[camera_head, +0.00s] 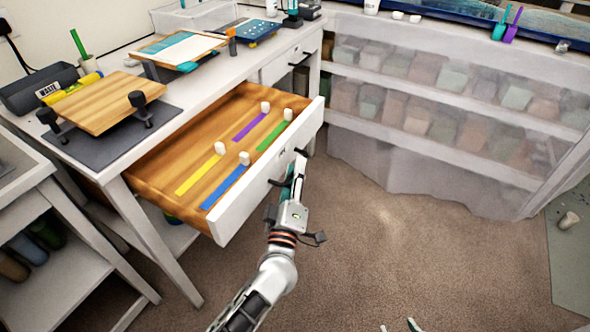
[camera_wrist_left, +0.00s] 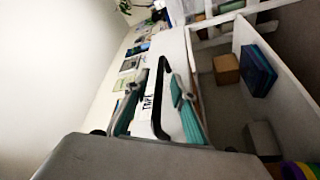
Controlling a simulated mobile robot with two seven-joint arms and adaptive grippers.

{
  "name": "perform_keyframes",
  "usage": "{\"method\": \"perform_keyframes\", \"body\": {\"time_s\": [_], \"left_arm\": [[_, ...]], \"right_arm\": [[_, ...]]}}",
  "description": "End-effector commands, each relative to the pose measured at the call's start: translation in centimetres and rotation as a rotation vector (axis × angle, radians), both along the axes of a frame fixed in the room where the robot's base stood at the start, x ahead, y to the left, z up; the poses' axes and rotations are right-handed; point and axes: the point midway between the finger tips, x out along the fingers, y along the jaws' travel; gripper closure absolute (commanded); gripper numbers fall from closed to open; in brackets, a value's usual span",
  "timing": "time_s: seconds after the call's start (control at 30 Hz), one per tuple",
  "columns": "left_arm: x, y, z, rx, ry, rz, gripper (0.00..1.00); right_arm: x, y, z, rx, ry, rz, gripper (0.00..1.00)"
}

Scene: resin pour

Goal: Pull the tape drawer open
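The tape drawer (camera_head: 240,205) stands well out from the workbench in the head view, its inside showing. It holds purple, green, yellow and blue strips, each with a small white block at one end. My left gripper (camera_head: 297,172) is at the drawer's front, over its black handle. In the left wrist view the handle (camera_wrist_left: 157,97) stands between the two teal-padded fingers of my left gripper (camera_wrist_left: 160,88), beside a label reading TAPE. The fingers are apart, with gaps to the handle. The tips of my right gripper (camera_head: 399,327) show apart at the bottom edge; the rest is out of frame.
A wooden board on a dark mat (camera_head: 157,130) and a waste bin (camera_head: 45,88) are on the workbench (camera_head: 190,88). A closed drawer (camera_head: 290,64) is farther along. Covered shelves (camera_head: 450,120) line the back right. The carpet (camera_head: 400,250) in front is clear.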

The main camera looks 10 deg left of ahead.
Motion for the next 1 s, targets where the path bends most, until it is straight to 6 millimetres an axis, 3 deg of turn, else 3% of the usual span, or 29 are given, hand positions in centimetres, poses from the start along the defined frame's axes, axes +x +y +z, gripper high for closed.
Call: {"method": "perform_keyframes", "body": {"time_s": [0.33, 0.8, 1.0], "left_arm": [[-1.1, 0.0, -0.3, 0.0, 0.001, -0.001, 0.75], [-9.7, 0.1, -2.1, -0.001, 0.002, -0.001, 0.75], [-11.5, 0.1, -2.4, 0.0, 0.0, 0.0, 0.75]], "right_arm": [[-0.2, 0.0, -0.1, -0.001, 0.003, 0.001, 0.6], [0.0, 0.0, 0.0, -0.001, 0.0, -0.001, 0.6], [0.0, 0.0, 0.0, -0.001, 0.0, -0.001, 0.6]]}}
